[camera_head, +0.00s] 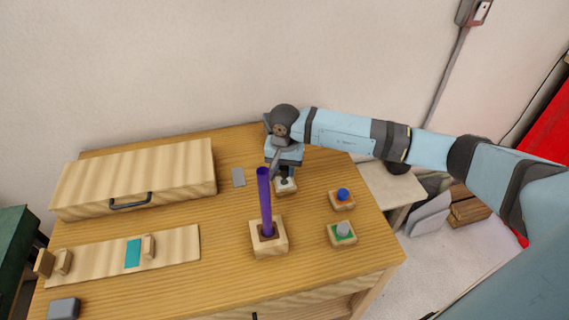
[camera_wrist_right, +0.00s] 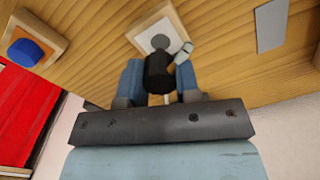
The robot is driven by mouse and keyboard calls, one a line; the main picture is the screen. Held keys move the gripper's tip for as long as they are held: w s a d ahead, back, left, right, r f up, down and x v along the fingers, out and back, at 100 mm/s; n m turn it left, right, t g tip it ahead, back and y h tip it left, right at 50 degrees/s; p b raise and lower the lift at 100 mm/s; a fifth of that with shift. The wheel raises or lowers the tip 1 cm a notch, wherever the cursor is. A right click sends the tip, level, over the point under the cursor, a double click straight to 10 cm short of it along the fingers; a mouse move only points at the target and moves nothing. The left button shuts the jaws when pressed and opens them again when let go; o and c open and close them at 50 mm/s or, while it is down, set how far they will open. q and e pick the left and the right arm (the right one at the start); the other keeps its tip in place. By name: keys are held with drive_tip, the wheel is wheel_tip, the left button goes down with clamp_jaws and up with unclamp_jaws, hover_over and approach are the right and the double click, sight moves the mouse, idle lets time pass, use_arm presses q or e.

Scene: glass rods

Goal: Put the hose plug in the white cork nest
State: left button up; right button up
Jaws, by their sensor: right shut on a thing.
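The hose plug (camera_wrist_right: 158,74) is a black cylinder with a short pale side tube; it also shows as a small dark shape in the head view (camera_head: 284,179). My right gripper (camera_head: 284,167) is shut on it, with a blue finger on each side in the wrist view (camera_wrist_right: 160,85). The white cork nest (camera_head: 290,187) is a wooden block with a white top, directly beneath the gripper. In the wrist view the nest (camera_wrist_right: 143,31) shows a round grey socket just beyond the plug's end. I cannot tell whether plug and nest touch. My left gripper is out of view.
A purple tube (camera_head: 265,205) stands upright in a wooden block (camera_head: 269,250) close in front of the gripper. Right are an orange-topped nest with a blue plug (camera_head: 343,194) and a green-topped nest with a grey plug (camera_head: 343,228). A wooden box (camera_head: 135,175) stands left.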

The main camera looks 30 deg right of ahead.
sight(284, 176)
drive_tip(key=shift+f+b, duration=0.3)
drive_tip(key=shift+f, duration=0.8)
drive_tip(key=shift+b, duration=0.6)
idle(0.6)
drive_tip(key=shift+f+b, duration=0.6)
drive_tip(key=shift+f, duration=0.1)
drive_tip(key=o, duration=0.6)
drive_tip(key=shift+o, duration=0.2)
drive_tip(key=shift+r, duration=0.15)
